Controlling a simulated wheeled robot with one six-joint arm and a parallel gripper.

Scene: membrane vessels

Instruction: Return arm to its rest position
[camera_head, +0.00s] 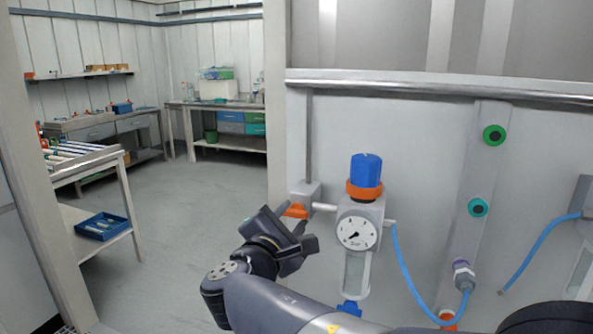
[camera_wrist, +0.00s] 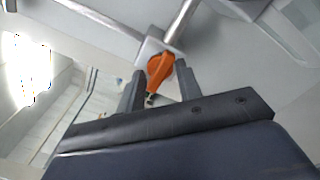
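My gripper (camera_head: 287,222) is raised at the wall panel, left of the gauge unit. In the wrist view its two fingers (camera_wrist: 160,80) are apart. An orange valve handle (camera_wrist: 159,66) shows between and just beyond the fingertips, with gaps on both sides. In the head view the orange handle (camera_head: 296,210) sits on a grey valve block (camera_head: 305,193), partly behind my gripper. Whether a finger touches the handle cannot be told. My arm reaches in from the bottom of the head view, bent at the wrist.
A regulator with a blue knob (camera_head: 366,170) and round gauge (camera_head: 356,233) stands right of my gripper. A blue hose (camera_head: 405,270) loops to a fitting (camera_head: 463,275) below green and teal ports. Open floor (camera_head: 190,215) lies left, past a bench with a blue tray (camera_head: 103,226).

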